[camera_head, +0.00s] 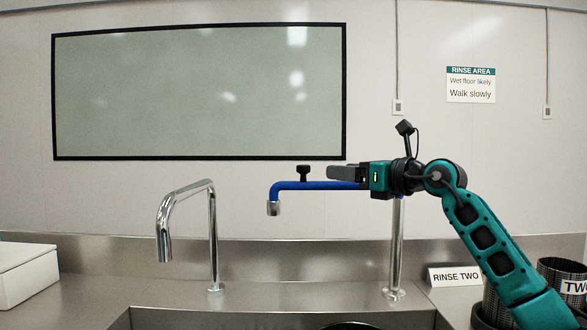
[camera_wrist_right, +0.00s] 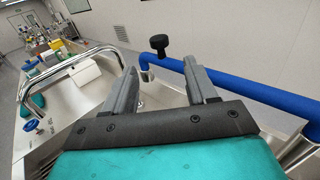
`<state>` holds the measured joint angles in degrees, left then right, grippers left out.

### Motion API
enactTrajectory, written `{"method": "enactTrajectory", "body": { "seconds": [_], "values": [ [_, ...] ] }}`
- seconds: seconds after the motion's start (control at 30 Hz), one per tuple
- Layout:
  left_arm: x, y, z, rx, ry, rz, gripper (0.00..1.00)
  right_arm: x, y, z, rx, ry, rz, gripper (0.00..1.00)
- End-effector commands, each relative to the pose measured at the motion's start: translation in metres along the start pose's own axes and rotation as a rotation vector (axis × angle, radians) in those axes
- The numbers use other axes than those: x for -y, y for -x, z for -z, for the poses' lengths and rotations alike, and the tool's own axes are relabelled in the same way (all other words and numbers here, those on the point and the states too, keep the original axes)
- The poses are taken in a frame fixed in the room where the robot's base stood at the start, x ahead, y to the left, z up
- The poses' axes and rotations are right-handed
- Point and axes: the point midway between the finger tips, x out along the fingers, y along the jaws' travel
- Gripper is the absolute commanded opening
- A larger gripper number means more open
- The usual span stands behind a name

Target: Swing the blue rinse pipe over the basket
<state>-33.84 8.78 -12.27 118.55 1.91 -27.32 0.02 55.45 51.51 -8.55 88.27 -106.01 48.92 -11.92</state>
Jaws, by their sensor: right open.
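The blue rinse pipe (camera_head: 315,186) reaches left from a steel post (camera_head: 396,245) behind the sink. Its metal nozzle (camera_head: 273,208) points down, and a black knob (camera_head: 303,173) stands on top. My right gripper (camera_head: 332,172) is by the pipe, its fingers pointing left toward the knob. In the right wrist view my gripper (camera_wrist_right: 160,67) is open, with nothing between its fingers. There the knob (camera_wrist_right: 159,44) shows beyond the fingertips, and the blue pipe (camera_wrist_right: 260,91) runs behind the right finger. I cannot tell whether they touch. My left gripper is not in view.
A chrome tap (camera_head: 213,240) stands left of the pipe. A white box (camera_head: 25,275) sits at far left. A dark round rim (camera_head: 350,326) shows in the sink at the bottom edge.

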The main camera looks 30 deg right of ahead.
Motion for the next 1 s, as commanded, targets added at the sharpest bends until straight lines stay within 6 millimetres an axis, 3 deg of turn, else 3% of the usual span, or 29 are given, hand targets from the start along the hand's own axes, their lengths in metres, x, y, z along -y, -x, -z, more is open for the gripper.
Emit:
{"method": "enactTrajectory", "body": {
  "seconds": [0.17, 0.6, 0.8, 1.0],
  "values": [
    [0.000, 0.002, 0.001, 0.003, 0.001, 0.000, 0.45, -0.001, -0.017, -0.002, 0.003, -0.004, -0.003, 0.57],
    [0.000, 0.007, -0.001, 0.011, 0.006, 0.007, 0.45, -0.001, -0.096, -0.002, 0.002, -0.005, -0.003, 0.57],
    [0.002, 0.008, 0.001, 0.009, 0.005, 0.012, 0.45, -0.001, -0.118, -0.001, 0.002, -0.004, -0.002, 0.57],
    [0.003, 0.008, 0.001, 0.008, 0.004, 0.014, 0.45, -0.001, -0.127, 0.000, 0.001, -0.001, -0.002, 0.57]
  ]
}}
